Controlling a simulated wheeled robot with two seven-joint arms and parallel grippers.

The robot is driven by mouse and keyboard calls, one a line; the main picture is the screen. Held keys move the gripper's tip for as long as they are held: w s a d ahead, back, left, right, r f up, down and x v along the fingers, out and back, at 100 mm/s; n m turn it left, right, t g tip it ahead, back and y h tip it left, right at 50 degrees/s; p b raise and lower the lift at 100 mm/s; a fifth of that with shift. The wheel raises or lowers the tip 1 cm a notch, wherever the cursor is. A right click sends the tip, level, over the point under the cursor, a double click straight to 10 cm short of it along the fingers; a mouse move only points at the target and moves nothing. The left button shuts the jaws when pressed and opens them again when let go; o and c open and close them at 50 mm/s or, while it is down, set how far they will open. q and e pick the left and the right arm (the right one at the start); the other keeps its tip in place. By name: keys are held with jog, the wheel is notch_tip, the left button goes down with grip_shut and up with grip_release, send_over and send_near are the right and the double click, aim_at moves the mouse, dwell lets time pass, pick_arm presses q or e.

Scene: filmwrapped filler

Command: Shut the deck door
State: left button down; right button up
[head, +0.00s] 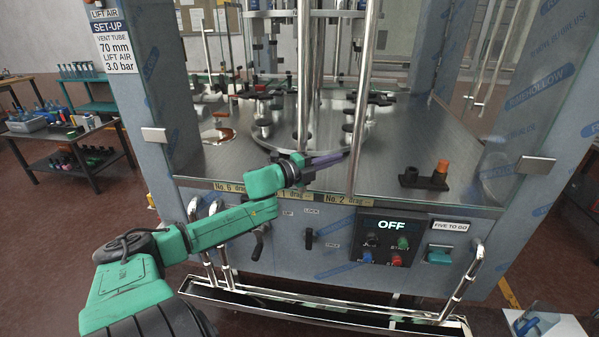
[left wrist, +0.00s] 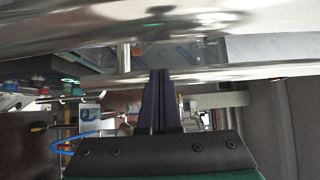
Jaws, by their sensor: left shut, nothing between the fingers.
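The deck door is clear glass and its outline is hard to make out; a tall chrome bar (head: 362,100), seemingly its handle, stands in front of the deck and ends low by the "No. 2 drag" label. My left gripper (head: 343,158) is shut and empty, its purple fingers pointing right close to the lower part of this bar. In the left wrist view the shut fingers (left wrist: 161,75) reach up to a chrome bar (left wrist: 230,73) that runs across. I cannot tell if they touch it. My right gripper is out of view.
The steel deck (head: 440,140) carries a round carousel with chrome columns and a dark fixture with an orange cap (head: 441,167). Below are the control panel (head: 385,240), reading OFF, and a chrome rail (head: 320,300). A bench (head: 75,140) stands at far left.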

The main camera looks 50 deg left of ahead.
pick_arm(q)
jog(key=p+v, duration=0.1)
jog(key=v, duration=1)
jog(key=shift+w, duration=0.1)
